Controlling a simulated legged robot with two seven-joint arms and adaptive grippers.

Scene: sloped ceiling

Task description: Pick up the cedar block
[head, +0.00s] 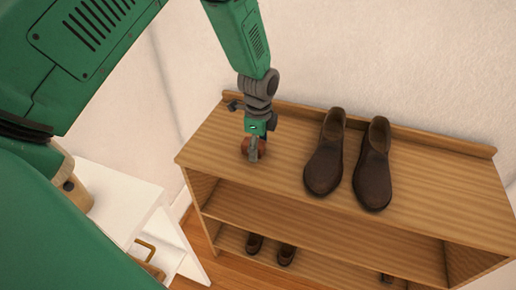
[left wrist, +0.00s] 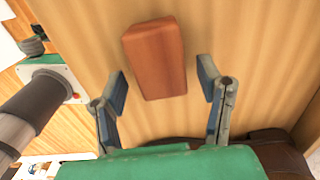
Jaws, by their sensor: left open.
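The cedar block (left wrist: 156,60) is a reddish-brown block lying on the wooden shelf top in the left wrist view. In the head view the block (head: 261,147) shows as a small reddish patch, mostly hidden behind my left gripper (head: 253,155). In the left wrist view my left gripper (left wrist: 163,88) is open. Its two fingertips stand apart, one toward each side of the block's near end, and most of the block lies beyond them. I cannot tell the height of the fingers over the shelf top. My right gripper is in neither view.
A pair of dark brown shoes (head: 349,160) stands on the shelf top (head: 440,180), right of my left gripper. More shoes (head: 270,249) are on a lower shelf. A raised lip (head: 420,140) runs along the back edge. A white cabinet (head: 120,200) stands at the left.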

